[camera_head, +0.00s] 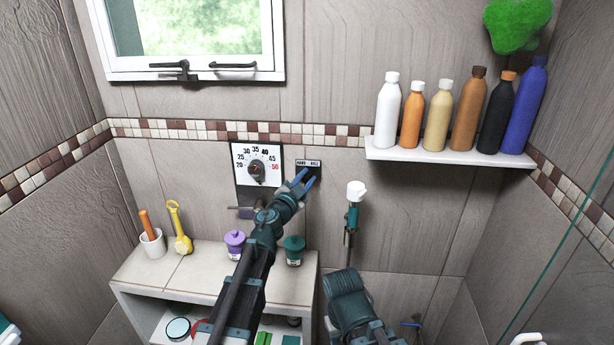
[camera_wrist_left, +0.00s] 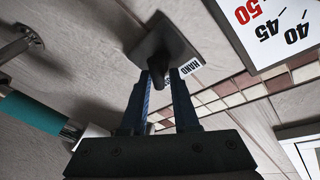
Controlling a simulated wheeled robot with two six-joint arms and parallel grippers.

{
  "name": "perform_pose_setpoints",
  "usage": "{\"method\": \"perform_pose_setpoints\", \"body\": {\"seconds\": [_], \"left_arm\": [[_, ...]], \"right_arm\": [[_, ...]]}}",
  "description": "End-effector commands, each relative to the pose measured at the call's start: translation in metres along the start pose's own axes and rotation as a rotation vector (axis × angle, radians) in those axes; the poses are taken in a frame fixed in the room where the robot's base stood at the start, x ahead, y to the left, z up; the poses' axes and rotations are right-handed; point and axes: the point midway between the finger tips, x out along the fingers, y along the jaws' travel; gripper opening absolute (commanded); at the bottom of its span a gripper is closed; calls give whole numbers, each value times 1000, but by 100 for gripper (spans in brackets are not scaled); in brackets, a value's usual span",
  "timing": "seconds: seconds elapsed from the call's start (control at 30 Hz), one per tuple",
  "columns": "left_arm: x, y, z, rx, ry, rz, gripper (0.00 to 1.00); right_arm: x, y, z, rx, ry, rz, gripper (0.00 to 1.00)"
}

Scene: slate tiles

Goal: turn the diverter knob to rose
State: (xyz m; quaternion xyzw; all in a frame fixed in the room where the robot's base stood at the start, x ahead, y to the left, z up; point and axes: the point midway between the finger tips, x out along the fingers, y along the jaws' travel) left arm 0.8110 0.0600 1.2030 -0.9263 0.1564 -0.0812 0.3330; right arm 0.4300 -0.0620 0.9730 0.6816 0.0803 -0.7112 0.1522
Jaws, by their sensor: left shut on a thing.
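The diverter is a dark square plate (camera_head: 313,166) on the tiled wall, with small white labels along its top; "HAND" reads in the left wrist view (camera_wrist_left: 190,66). My left gripper (camera_head: 304,182) reaches up to it and covers most of its knob in the head view. In the left wrist view, the blue fingers (camera_wrist_left: 164,92) stand on either side of the dark knob (camera_wrist_left: 157,70), shut on it. The knob's exact pointing direction is hard to tell. My right arm shows at the bottom, but its gripper is out of view.
A temperature dial (camera_head: 257,168) is close left of the diverter. A teal and white hand shower (camera_head: 354,205) hangs to the right. A bottle shelf (camera_head: 450,154) juts out at upper right. A low bench (camera_head: 200,270) below holds a purple jar (camera_head: 235,243) and green jar (camera_head: 294,250).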

Motion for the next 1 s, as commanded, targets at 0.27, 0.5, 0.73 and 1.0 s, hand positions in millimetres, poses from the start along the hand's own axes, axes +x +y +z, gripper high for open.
{"method": "perform_pose_setpoints", "body": {"seconds": [0.27,0.5,0.73,1.0], "left_arm": [[-1,-4,4,1,-9,-9,51],[-2,-2,2,0,-6,-6,51],[-18,-3,1,-1,-5,-5,51],[-68,-5,-2,-1,-8,-7,51]], "right_arm": [[0,0,0,0,0,0,50],[0,0,0,0,0,0,50],[0,0,0,0,0,0,50],[-2,0,0,0,0,0,50]]}}
